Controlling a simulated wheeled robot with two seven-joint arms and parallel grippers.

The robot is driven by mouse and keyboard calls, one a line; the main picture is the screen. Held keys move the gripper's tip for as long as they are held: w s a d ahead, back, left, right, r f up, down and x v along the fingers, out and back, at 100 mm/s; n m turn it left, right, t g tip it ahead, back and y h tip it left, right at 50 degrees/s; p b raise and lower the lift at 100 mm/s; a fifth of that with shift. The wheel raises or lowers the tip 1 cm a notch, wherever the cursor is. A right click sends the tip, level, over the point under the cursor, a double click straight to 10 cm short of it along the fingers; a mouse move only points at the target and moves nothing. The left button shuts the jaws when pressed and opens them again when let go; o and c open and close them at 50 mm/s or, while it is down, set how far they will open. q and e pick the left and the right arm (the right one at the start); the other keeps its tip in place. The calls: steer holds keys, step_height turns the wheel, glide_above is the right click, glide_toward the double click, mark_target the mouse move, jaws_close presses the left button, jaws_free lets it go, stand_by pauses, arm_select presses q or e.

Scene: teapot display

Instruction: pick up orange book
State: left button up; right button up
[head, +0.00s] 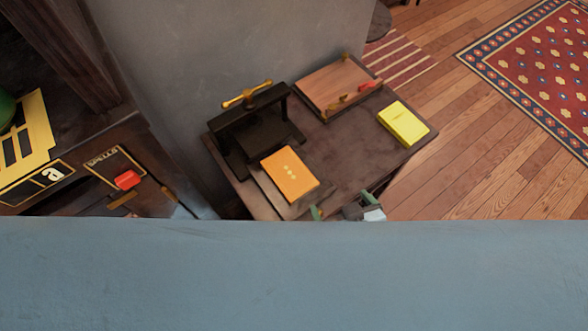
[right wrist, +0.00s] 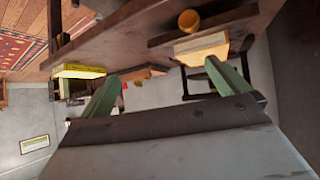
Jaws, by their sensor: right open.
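The orange book (head: 289,174) lies flat on the base of a black book press (head: 252,125), at the near left of a dark table (head: 350,150). It also shows in the right wrist view (right wrist: 203,46), beyond one of the fingers, with its pale page edges visible. My right gripper (head: 342,206) is at the near edge of the table, just right of and nearer than the orange book. Its green fingers are spread, with nothing between them in the right wrist view (right wrist: 162,73). The blue surface hides most of it in the head view. My left gripper is not in view.
A yellow book (head: 403,124) lies at the table's right corner. A wooden board (head: 338,85) with small red and brass pieces is at the back. A wide blue surface (head: 290,275) fills the bottom of the head view. The table's middle is clear.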

steer(key=n+t+y, duration=0.1)
steer(key=y, duration=0.1)
glide_toward(290, 174)
steer(key=s+d+r, duration=0.1)
steer(key=s+d, duration=0.2)
steer(key=shift+y, duration=0.4)
steer(key=x, duration=0.4)
steer(key=b+x, duration=0.1)
steer(key=x, duration=0.3)
steer(key=a+x, duration=0.1)
steer(key=x, duration=0.4)
steer(key=shift+r, duration=0.4)
steer(key=c, duration=0.9)
